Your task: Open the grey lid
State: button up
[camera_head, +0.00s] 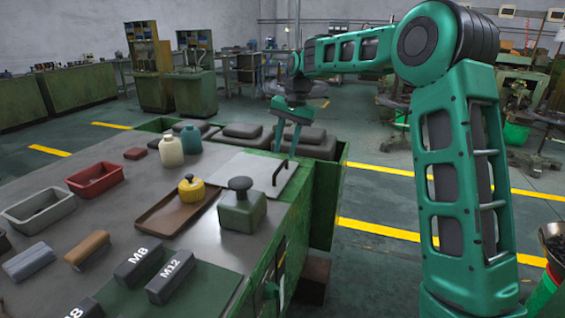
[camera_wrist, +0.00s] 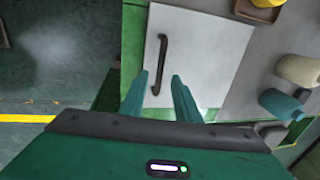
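The grey lid (camera_head: 248,176) is a flat light-grey plate, lying closed on the bench's right side. It also shows in the wrist view (camera_wrist: 205,60). A dark bar handle (camera_wrist: 161,62) runs along one edge of the lid; in the head view the handle (camera_head: 280,174) is near the bench edge. My gripper (camera_head: 285,153) is open and points down at the far end of the handle. In the wrist view my gripper's fingers (camera_wrist: 158,82) appear on either side of that handle end, apart from each other. Whether they touch the handle cannot be told.
A green block with a black knob (camera_head: 241,208) and a brown tray (camera_head: 170,212) with a yellow knobbed weight (camera_head: 191,189) stand nearby. A cream bottle (camera_head: 171,151) and a teal bottle (camera_head: 191,139) stand beyond the lid. Dark lumps (camera_head: 310,143) lie behind. Open floor lies right.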

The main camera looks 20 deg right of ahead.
aim_at(281, 166)
jog(key=shift+w+a+f, duration=0.1)
jog(key=shift+a+f, duration=0.05)
jog(key=shift+f, duration=0.7)
jog(key=shift+w+a+f, duration=0.1)
jog(key=shift+f, duration=0.75)
jog(key=shift+w+a+f, duration=0.1)
jog(key=shift+a+f, duration=0.05)
jog(key=shift+f, duration=0.7)
jog(key=shift+c, duration=0.6)
